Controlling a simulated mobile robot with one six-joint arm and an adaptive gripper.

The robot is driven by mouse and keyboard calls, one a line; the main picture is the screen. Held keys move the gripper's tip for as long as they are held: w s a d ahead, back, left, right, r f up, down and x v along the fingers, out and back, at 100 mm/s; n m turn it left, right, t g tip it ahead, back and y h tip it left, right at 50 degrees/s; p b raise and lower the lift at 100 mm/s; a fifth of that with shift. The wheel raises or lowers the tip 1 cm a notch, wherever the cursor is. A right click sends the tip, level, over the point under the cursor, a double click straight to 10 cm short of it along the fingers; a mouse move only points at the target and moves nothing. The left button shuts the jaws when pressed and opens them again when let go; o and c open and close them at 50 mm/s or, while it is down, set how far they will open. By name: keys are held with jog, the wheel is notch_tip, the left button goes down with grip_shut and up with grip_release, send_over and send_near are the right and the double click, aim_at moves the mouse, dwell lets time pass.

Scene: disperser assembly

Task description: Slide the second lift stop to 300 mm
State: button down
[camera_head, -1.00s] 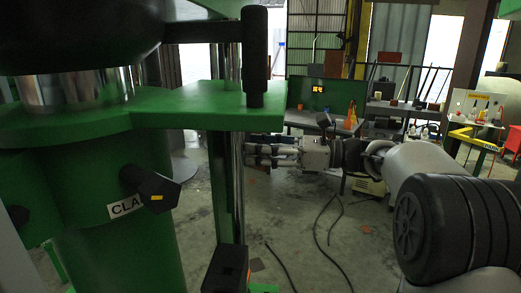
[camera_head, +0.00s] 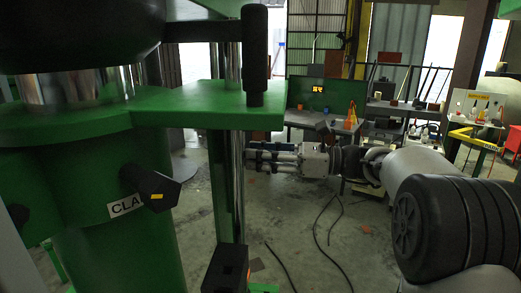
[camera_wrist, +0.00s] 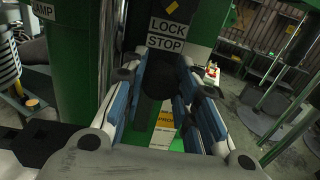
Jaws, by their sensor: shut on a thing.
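In the wrist view a dark round knob (camera_wrist: 157,80) sits between the blue-padded fingers of my gripper (camera_wrist: 163,68), just below a LOCK STOP label (camera_wrist: 167,36) on a green part. My gripper is shut on this knob; its contact faces are partly hidden. In the head view my gripper (camera_head: 252,158) reaches left to the bright vertical rod (camera_head: 238,190), below the green arm plate (camera_head: 200,108). A black block (camera_head: 227,268) shows low by the rod. No millimetre scale can be read, and I cannot tell which lift stop this is.
The big green column (camera_head: 115,220) with a black clamp knob (camera_head: 150,187) stands at the left. A workbench with a small lit display (camera_head: 317,91) is behind. Dark cables (camera_head: 325,225) lie on the open floor.

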notch_tip(320, 180, down, 8)
jog(key=shift+f+b, duration=0.15)
jog(key=shift+b, duration=0.15)
jog(key=c, duration=1.2)
grip_release()
jog(key=shift+c, duration=0.2)
jog(key=s+d, duration=0.2)
jog(key=d, duration=0.9)
jog(key=shift+s+d, duration=0.2)
jog(key=shift+d, duration=0.2)
jog(key=shift+a, duration=0.1)
